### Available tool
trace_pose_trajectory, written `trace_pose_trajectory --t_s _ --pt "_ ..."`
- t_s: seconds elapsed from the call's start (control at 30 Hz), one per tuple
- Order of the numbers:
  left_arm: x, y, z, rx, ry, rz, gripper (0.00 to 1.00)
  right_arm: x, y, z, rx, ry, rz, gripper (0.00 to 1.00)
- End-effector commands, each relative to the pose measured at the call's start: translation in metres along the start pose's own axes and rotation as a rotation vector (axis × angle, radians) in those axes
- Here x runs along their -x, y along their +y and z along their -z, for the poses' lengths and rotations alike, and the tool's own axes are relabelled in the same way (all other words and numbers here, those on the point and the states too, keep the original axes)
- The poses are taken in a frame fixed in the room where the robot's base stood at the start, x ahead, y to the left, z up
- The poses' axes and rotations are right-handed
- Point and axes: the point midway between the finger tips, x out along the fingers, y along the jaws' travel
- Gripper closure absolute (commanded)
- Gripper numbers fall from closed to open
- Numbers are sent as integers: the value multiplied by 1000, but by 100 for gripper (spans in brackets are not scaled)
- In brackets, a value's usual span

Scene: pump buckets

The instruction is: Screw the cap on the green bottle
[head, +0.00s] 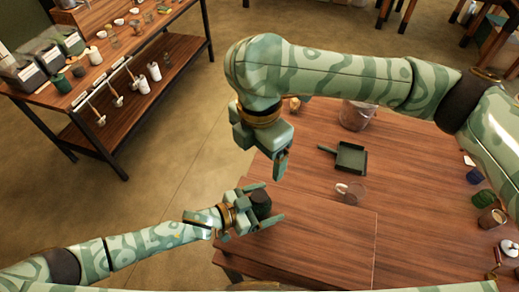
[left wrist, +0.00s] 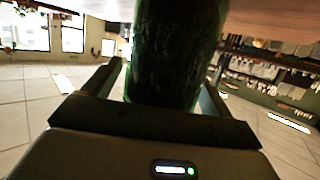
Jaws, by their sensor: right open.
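The green bottle (head: 261,203) is dark and seen from above at the near left edge of the table. My left gripper (head: 274,202) reaches around it, with a finger on each side. In the left wrist view the bottle (left wrist: 178,50) stands between the fingers, with a gap showing by the left finger; the jaws look open. My right gripper (head: 281,166) is open and empty, pointing down above the table's left edge, beyond the bottle. I cannot make out a separate cap in either view.
Several small items line the right edge. A two-level shelf table (head: 150,50) stands at the upper left. The near middle is clear.

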Motion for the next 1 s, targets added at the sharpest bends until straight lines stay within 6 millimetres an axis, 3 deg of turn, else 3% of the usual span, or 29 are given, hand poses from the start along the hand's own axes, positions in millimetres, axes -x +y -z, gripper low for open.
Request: trace_pose_trajectory --t_s 0.23,0.37,0.8,1.0 --pt "2 0 0 0 -1 0 15 0 0 0 0 0 0 16" --pt "15 0 -1 0 -2 0 15 2 0 0 0 0 0 16" --pt "117 0 -2 1 -4 0 15 5 0 0 0 0 0 16" --pt "150 0 -1 0 -2 0 15 3 0 0 0 0 0 16"
